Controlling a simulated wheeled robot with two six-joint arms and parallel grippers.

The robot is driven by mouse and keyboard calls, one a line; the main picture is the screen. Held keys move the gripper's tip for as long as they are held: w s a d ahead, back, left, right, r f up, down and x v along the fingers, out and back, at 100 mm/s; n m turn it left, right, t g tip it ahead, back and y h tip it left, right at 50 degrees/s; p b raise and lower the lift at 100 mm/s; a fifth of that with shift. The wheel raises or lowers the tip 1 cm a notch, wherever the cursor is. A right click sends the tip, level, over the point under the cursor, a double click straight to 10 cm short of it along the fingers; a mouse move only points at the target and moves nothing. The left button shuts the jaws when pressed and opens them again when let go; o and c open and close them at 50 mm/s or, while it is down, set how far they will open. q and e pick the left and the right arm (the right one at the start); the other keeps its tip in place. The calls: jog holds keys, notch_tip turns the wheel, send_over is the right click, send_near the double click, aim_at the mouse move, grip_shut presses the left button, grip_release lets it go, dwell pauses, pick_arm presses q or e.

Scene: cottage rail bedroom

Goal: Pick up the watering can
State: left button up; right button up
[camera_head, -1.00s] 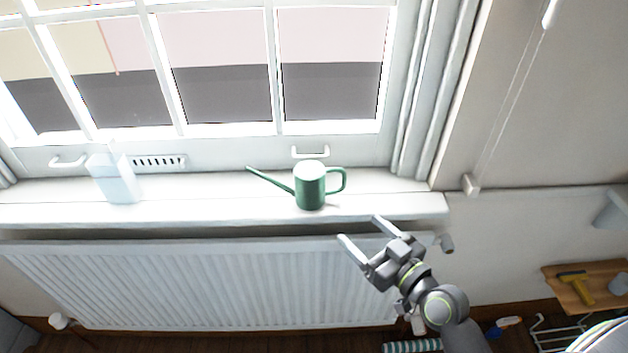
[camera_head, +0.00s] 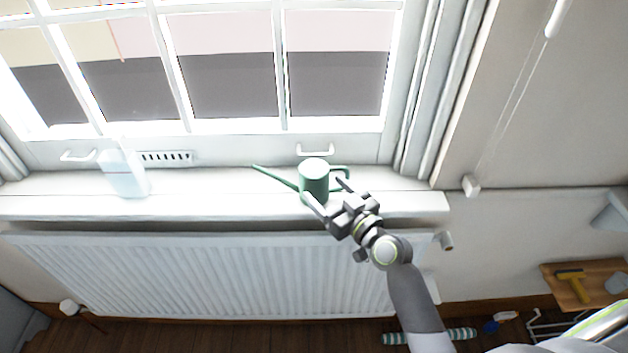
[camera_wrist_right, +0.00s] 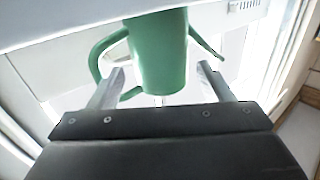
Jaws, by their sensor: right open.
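The green watering can (camera_head: 314,178) stands upright on the white window sill, its long spout pointing left and its handle to the right. My right gripper (camera_head: 325,190) is open at the near right side of the can, its fingers reaching toward the body and partly covering the handle. In the right wrist view the can's green body (camera_wrist_right: 160,55) lies between and just beyond the two open fingers (camera_wrist_right: 162,83), with the handle on the left and the spout on the right. I cannot tell whether a finger touches it. My left gripper is not in view.
The sill (camera_head: 220,204) is narrow, with a white radiator (camera_head: 200,275) below it. A pale translucent bottle (camera_head: 124,174) stands far left on the sill. A window handle (camera_head: 314,150) is behind the can.

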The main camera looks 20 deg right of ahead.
jog(key=p+x, duration=0.1)
jog(key=x, duration=0.4)
jog(key=shift+w, duration=0.2)
jog(key=c, duration=1)
notch_tip(320, 180, up, 10)
jog(key=shift+r+p, duration=0.1)
jog(key=shift+p, duration=1.15)
